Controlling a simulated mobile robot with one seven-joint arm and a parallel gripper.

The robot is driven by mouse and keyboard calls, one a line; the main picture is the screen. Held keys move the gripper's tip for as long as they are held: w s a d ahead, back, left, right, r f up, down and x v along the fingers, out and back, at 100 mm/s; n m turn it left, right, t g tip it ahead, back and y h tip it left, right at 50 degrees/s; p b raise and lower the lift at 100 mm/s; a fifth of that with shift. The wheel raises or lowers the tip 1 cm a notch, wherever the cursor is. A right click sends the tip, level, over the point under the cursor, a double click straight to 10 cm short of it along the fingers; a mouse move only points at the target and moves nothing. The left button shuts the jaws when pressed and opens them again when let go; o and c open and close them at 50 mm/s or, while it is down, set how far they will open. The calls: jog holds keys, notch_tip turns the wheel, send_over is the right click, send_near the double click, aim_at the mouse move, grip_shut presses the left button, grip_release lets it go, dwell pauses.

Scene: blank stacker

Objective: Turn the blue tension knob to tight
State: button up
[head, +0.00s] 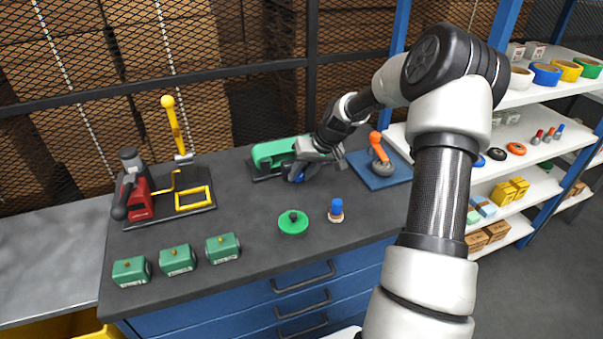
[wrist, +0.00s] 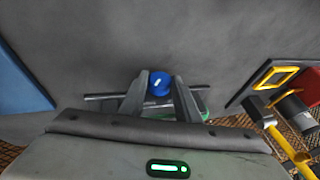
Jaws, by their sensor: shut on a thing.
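The blue tension knob (wrist: 160,82) sits between the two fingers of my gripper (wrist: 160,88) in the wrist view, with a short white mark on its face. The fingers are shut on its sides. In the head view my gripper (head: 305,166) is at the front right of a green machine (head: 272,153), and a bit of blue (head: 297,175) shows under the fingers. Most of the knob is hidden there by my gripper. I cannot read any tight or loose marking.
Several green blocks (head: 177,260), a green disc (head: 293,222) and a blue-topped peg (head: 336,209) are at the front. An orange-handled tool (head: 379,152) stands on a blue plate (head: 385,178) to the right. The bench middle is clear.

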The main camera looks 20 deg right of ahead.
jog(key=o, duration=1)
jog(key=shift+o, duration=0.2)
jog(key=p+v, duration=0.1)
jog(key=v, duration=1.6)
jog(key=shift+r, duration=0.2)
